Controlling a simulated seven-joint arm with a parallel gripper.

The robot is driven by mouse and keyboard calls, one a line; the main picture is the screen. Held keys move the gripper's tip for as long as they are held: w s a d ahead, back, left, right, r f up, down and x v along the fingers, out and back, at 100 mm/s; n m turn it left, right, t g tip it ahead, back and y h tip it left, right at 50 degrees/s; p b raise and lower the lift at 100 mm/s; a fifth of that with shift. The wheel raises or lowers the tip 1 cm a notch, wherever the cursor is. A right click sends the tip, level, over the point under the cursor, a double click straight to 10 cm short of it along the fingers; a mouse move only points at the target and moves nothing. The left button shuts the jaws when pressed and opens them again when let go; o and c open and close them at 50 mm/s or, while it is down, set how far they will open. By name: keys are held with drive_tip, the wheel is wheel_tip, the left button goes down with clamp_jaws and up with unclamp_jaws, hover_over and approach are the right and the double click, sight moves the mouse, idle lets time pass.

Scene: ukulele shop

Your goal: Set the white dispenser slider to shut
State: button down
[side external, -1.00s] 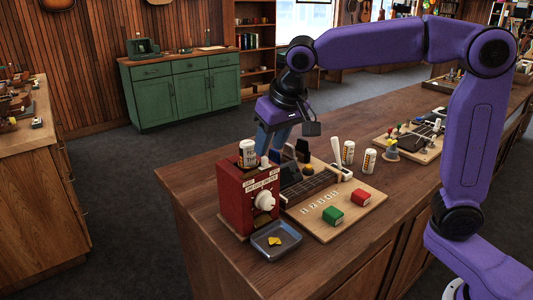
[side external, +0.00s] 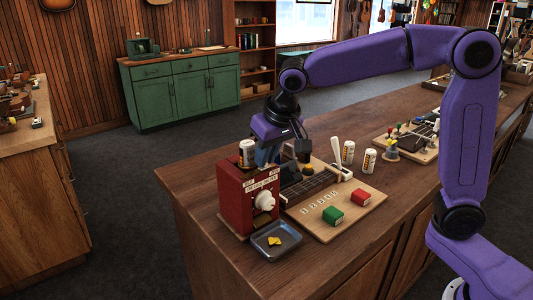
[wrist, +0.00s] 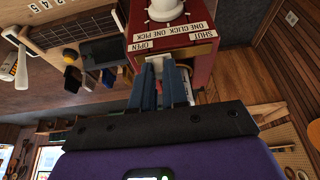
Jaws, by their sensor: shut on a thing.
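The red dispenser box (side external: 248,199) stands at the near left end of the workbench, with a white knob (side external: 265,201) on its front. Labels reading OPEN (wrist: 141,46) and SHUT (wrist: 199,27) mark the two ends of its top edge. My gripper (wrist: 157,66) is down at the dispenser's top, near the OPEN end. Its blue fingers are closed on the white slider, which they mostly hide in both views. A white canister (side external: 247,153) stands on the dispenser top beside the fingers, towards the SHUT end.
A grey tray (side external: 262,249) with yellow picks sits in front of the dispenser. A wooden board (side external: 352,207) with a fretboard, a white lever and green and red blocks lies to the right. Two more canisters (side external: 348,152) stand behind it.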

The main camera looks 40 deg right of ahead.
sight(247, 173)
drive_tip(key=shift+a, duration=2)
drive_tip(key=c, duration=1.1)
unclamp_jaws()
drive_tip(key=shift+a, duration=0.1)
drive_tip(key=shift+c, duration=0.2)
drive_tip(key=shift+r, duration=0.1)
drive_tip(key=v, duration=1.7)
drive_tip(key=shift+r, duration=0.2)
drive_tip(key=shift+s+f, duration=0.1)
